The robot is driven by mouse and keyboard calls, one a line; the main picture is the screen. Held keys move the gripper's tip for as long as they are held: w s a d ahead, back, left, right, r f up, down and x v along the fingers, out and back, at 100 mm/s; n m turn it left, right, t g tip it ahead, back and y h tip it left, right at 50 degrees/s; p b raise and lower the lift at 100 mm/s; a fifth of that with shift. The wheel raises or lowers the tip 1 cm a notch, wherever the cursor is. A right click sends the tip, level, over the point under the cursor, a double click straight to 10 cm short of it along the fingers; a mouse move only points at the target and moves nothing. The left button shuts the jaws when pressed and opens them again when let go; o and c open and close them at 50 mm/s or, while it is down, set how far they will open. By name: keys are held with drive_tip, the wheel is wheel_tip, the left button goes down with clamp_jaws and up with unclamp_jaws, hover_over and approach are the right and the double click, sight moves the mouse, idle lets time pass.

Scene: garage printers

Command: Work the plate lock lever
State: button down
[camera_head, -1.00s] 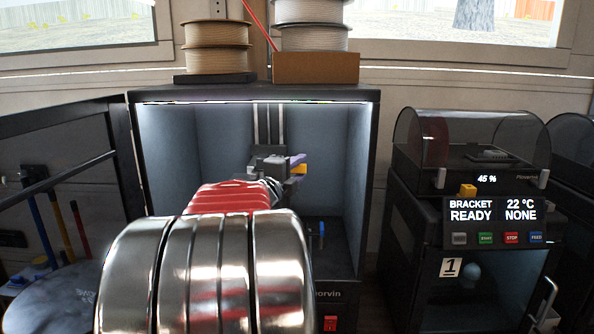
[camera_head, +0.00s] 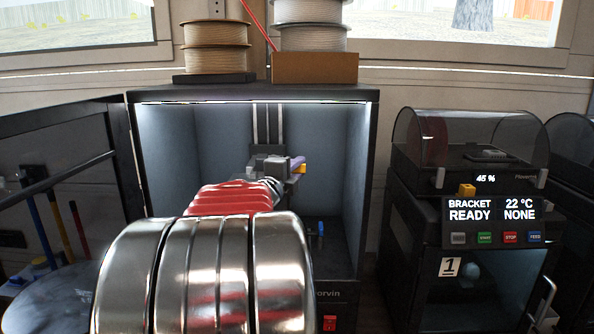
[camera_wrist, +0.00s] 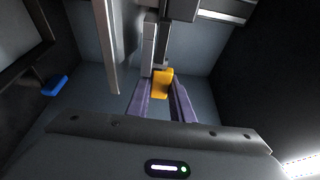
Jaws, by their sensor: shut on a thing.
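My gripper (camera_wrist: 162,100) has purple fingers and reaches into the open, lit printer enclosure. In the wrist view its fingers are shut on a yellow lever-like piece (camera_wrist: 162,84), which sits between the tips. In the head view, my gripper (camera_head: 296,163) is mostly behind my red and chrome arm, with one purple finger showing. The yellow piece (camera_head: 301,169) shows just beyond it, by the grey mechanism (camera_head: 268,160) on the vertical rails. The far end of the yellow piece is hidden.
A blue part (camera_head: 321,229) stands low inside the enclosure and also shows in the wrist view (camera_wrist: 55,85). The enclosure's side walls are close to my arm. A second printer (camera_head: 470,215) stands at the right. Spools (camera_head: 216,47) sit on top.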

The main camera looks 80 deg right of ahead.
drive_tip(key=shift+w+d+f+n+t, duration=0.1)
drive_tip(key=shift+d+n+t, duration=0.15)
drive_tip(key=shift+n+t, duration=0.8)
drive_tip(key=shift+w+d+f+n+t, duration=0.1)
drive_tip(key=shift+d+n+t, duration=0.35)
drive_tip(key=shift+t, duration=1.05)
drive_tip(key=shift+w+d+n+t, duration=0.1)
drive_tip(key=shift+n+t, duration=0.8)
drive_tip(key=shift+t, duration=0.35)
drive_tip(key=shift+w+d+n+t+y, duration=0.2)
drive_tip(key=shift+n+t+y, duration=0.45)
drive_tip(key=shift+t, duration=0.3)
drive_tip(key=shift+w+d+n+t+y, duration=0.2)
drive_tip(key=shift+n+t+y, duration=0.3)
drive_tip(key=shift+n+t, duration=0.4)
drive_tip(key=shift+w+d+n+t+y, duration=0.1)
drive_tip(key=shift+w+n+t+y, duration=0.1)
drive_tip(key=shift+n+t+y, duration=0.6)
drive_tip(key=shift+m+t+h, duration=0.25)
drive_tip(key=c, duration=1.6)
unclamp_jaws()
drive_tip(key=shift+r, duration=0.15)
drive_tip(key=shift+o, duration=0.2)
drive_tip(key=v, duration=1.3)
drive_tip(key=shift+s+a, duration=0.25)
drive_tip(key=shift+a, duration=0.05)
drive_tip(key=shift+c, duration=0.3)
